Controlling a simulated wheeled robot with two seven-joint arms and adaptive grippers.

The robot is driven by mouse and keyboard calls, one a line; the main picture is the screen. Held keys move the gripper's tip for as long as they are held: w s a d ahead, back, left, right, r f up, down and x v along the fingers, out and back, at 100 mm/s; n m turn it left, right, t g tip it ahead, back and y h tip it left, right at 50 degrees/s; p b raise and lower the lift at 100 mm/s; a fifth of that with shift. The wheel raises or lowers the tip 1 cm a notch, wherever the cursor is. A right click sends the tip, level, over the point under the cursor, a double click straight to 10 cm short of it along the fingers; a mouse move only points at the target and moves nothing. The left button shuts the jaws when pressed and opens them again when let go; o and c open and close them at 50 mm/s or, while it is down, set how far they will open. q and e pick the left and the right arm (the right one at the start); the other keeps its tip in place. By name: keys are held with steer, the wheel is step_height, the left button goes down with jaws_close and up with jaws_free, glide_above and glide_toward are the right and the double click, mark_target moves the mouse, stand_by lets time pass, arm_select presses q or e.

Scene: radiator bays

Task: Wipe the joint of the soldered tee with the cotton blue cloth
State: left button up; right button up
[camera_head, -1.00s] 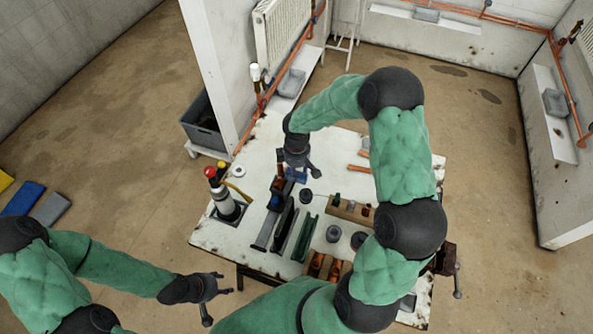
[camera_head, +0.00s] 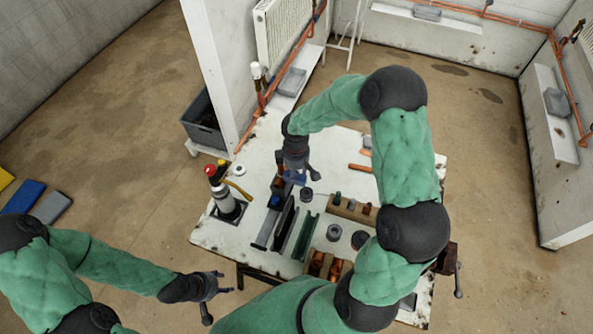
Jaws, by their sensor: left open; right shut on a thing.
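My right gripper (camera_head: 298,172) points down over the left middle of the workbench and is shut on the blue cloth (camera_head: 294,178), which shows only as a small blue patch under the fingers. A dark upright fixture (camera_head: 277,187) stands close beside it on the left. I cannot make out the soldered tee or its joint for certain; the gripper and cloth may hide them. Whether the cloth touches anything is too small to tell. My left gripper (camera_head: 218,287) is open and empty, off the bench's front left corner, over the floor.
The white workbench (camera_head: 215,236) carries a torch cylinder (camera_head: 222,199), long dark channel pieces (camera_head: 305,236), a wooden block with small parts (camera_head: 352,210) and a crate of copper fittings (camera_head: 326,266). A vise (camera_head: 447,259) is at the right edge. My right arm crosses above the bench.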

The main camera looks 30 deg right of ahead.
steer(key=shift+w+d, duration=0.25)
steer(key=shift+d, duration=0.05)
steer(key=shift+s+d, duration=0.1)
stand_by(0.5)
steer(key=shift+s+d, duration=0.7)
steer(key=shift+s, duration=0.2)
steer(key=shift+r+p, duration=2.25)
steer(key=shift+r, duration=0.8)
